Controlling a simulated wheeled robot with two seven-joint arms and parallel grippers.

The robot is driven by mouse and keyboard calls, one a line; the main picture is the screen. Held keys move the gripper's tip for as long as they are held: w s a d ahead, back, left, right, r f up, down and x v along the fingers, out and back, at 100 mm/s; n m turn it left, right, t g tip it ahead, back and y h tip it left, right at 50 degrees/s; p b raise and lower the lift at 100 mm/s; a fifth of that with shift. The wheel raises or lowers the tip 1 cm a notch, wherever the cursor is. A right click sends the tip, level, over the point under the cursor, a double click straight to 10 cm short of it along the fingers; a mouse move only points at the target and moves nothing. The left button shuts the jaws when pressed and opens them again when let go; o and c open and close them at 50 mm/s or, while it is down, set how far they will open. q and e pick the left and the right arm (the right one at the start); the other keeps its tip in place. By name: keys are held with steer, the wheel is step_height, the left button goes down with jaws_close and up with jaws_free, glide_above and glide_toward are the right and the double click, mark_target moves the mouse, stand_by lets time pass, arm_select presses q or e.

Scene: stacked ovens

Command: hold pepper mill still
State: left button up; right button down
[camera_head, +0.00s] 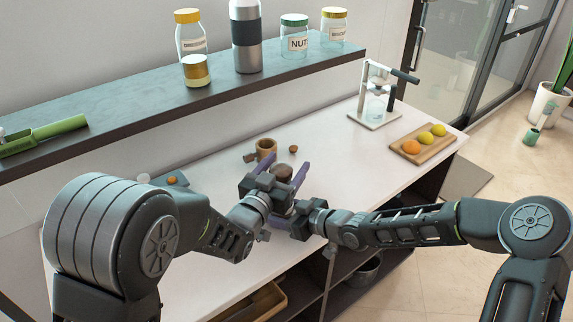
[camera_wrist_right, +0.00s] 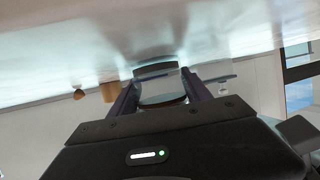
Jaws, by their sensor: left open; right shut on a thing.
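The pepper mill shows as a dark brown round top (camera_head: 283,172) on the white counter, with its lower part hidden behind my grippers in the head view. In the right wrist view a greyish, shiny cylinder (camera_wrist_right: 158,84), which looks like the mill, sits between the two fingers.
A press (camera_head: 376,100) and a board (camera_head: 423,150) with fruit are at the right. A shelf (camera_head: 140,103) with jars and a flask runs above the counter.

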arm_select(q)
steer(key=shift+w+d, duration=0.1)
steer(key=shift+w, duration=0.1)
steer(key=c, duration=1.4)
